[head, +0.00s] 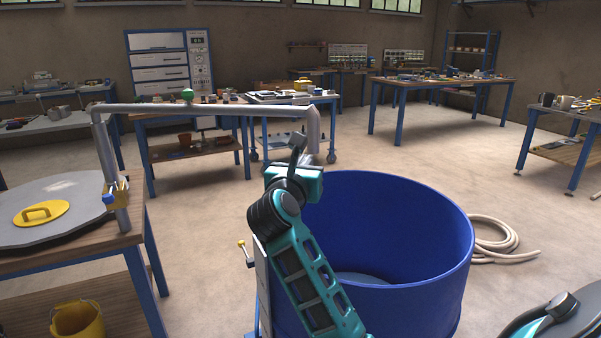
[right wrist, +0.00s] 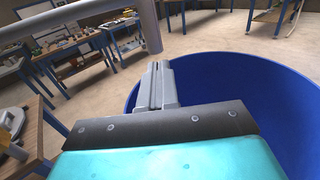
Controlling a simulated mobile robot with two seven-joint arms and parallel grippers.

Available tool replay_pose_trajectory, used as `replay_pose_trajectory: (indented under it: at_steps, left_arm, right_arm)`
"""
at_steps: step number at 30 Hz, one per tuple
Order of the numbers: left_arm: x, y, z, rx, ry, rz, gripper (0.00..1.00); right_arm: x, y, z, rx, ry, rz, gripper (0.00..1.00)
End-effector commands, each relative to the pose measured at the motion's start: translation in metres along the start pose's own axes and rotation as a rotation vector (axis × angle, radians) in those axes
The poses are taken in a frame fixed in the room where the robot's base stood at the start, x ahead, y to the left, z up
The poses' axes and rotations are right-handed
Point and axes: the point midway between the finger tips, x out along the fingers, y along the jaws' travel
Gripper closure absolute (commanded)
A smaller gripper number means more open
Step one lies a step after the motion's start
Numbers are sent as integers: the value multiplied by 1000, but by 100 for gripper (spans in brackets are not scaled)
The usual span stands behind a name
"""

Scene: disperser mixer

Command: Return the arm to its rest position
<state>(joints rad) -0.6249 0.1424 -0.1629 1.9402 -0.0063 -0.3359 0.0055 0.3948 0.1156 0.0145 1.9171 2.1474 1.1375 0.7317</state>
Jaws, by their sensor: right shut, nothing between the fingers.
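My right arm, teal and black, reaches up from the bottom of the head view. Its gripper (head: 299,148) is beside the down-turned end of a grey pipe (head: 240,110), above the far left rim of a large blue tub (head: 420,230). In the right wrist view the grey fingers (right wrist: 157,82) are closed together and empty. The pipe (right wrist: 148,25) passes just beyond them there, and the tub (right wrist: 230,80) lies below and to the right. I cannot tell whether the fingers touch the pipe. My left gripper is not in view.
A workbench (head: 70,260) at left carries a round grey lid (head: 80,222) with a yellow handle plate (head: 41,214). A yellow bucket (head: 78,320) sits below. A pale hose (head: 505,250) lies right of the tub. Open floor lies behind the tub, towards the far tables (head: 440,85).

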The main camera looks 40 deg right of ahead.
Motion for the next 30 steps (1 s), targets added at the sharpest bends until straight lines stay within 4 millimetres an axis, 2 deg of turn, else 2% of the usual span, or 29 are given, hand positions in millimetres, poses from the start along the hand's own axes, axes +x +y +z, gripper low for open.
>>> replay_pose_trajectory:
  at_steps: [3, 6, 15, 18, 20, 23, 26, 30]
  left_arm:
    - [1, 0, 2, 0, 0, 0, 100]
    - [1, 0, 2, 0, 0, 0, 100]
    - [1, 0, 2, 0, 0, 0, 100]
    - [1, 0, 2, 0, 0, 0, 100]
    - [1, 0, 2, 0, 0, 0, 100]
    - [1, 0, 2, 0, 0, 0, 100]
    - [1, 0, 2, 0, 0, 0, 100]
    - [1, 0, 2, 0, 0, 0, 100]
  right_arm:
    - [-18, 0, -1, 1, 2, 1, 100]
    - [-26, 0, -1, 0, 0, 0, 100]
    - [-30, 0, 0, -5, -3, -2, 100]
    - [-31, -3, -2, -61, -41, -10, 100]
    - [-34, -5, -2, -135, -93, -18, 100]
    - [-44, -7, -5, -335, -225, -31, 100]
    - [-63, -1, -10, -594, -385, -27, 100]
    - [-97, 18, -30, -978, -607, 13, 100]
